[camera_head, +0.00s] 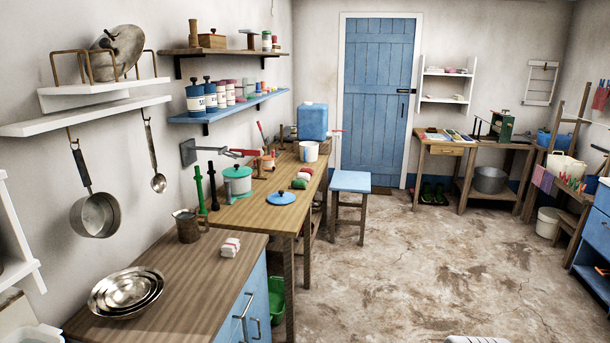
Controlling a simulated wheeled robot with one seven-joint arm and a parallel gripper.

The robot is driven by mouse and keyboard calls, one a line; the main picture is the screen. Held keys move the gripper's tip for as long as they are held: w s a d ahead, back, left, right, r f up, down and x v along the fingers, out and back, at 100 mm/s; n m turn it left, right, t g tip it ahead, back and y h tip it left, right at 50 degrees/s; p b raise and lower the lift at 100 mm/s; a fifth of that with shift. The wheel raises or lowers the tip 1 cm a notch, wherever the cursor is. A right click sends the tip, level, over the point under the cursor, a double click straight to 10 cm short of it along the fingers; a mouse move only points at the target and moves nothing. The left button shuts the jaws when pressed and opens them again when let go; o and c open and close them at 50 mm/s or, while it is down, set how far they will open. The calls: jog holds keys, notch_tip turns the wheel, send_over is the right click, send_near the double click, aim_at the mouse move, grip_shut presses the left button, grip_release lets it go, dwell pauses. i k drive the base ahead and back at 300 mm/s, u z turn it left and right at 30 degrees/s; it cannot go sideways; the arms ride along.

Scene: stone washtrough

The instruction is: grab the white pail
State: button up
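A white pail (547,224) stands upright on the floor at the right, beside the legs of a wooden stand. Its lower part shows clearly; no handle can be made out at this size. A second white, pail-like vessel (309,151) with a blue patch stands on the far end of the long wooden table. A cream tub (565,167) sits higher up on the stand at the right. I cannot tell from the picture which one the task means.
The stone floor (430,265) is open through the middle. A blue-topped stool (351,181) stands beside the long table (262,213). A workbench (476,145) with a grey pot (489,179) under it is at the back right. A blue cabinet (597,232) stands at the right edge.

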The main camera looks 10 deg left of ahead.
aim_at(309, 151)
jog(key=z, duration=0.35)
jog(key=i, duration=2.55)
jog(key=z, duration=0.6)
jog(key=i, duration=2.15)
jog(key=u, duration=0.25)
jog(key=i, duration=0.95)
jog(key=u, duration=1.5)
jog(key=i, duration=0.7)
jog(key=u, duration=1.25)
jog(key=i, duration=1.75)
jog(key=u, duration=0.25)
